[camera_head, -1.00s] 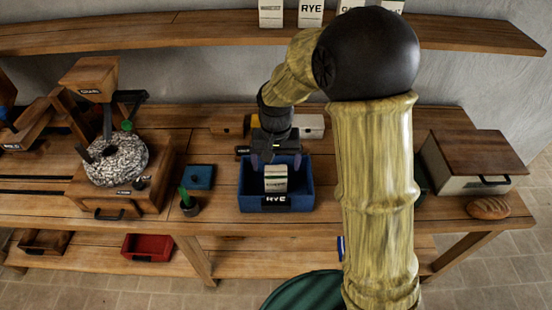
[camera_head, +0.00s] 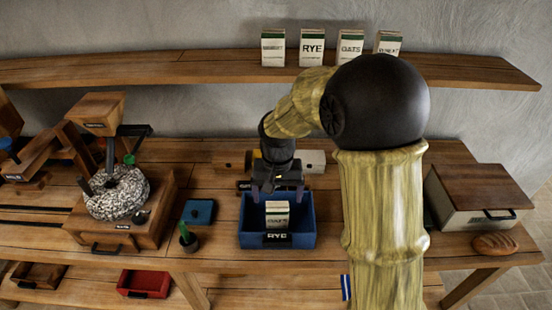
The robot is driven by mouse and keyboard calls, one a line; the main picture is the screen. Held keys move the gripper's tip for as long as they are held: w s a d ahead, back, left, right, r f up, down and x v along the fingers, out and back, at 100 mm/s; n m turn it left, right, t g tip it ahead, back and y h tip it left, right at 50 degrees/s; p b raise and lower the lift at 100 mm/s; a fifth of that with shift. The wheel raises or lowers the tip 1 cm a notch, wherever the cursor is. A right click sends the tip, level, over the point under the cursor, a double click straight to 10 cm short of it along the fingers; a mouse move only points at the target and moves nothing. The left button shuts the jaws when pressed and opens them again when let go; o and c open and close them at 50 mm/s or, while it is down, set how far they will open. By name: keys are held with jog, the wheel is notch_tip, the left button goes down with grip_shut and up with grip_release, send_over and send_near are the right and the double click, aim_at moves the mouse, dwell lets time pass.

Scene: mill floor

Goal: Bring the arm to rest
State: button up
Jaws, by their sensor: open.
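My arm, with its bamboo-patterned links and black elbow, stands bent over the bench at the centre right. My gripper (camera_head: 277,188) points down over the back of a blue bin (camera_head: 307,228) labelled RYE. Its jaws are open, with nothing between them that I can see. A small white and green packet (camera_head: 277,214) stands upright in the blue bin, in front of and below the fingers. My arm hides part of the bench and shelf behind it.
A wooden shelf (camera_head: 180,69) at the back holds several packets, including RYE (camera_head: 312,47). A stone mill (camera_head: 117,193) stands left. A lidded box (camera_head: 478,197) and bread (camera_head: 495,244) are right.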

jog(key=s+d+t, duration=0.2)
jog(key=s+d, duration=1)
jog(key=d, duration=0.1)
jog(key=shift+s+d+r+t, duration=0.25)
jog(key=shift+d+t, duration=0.05)
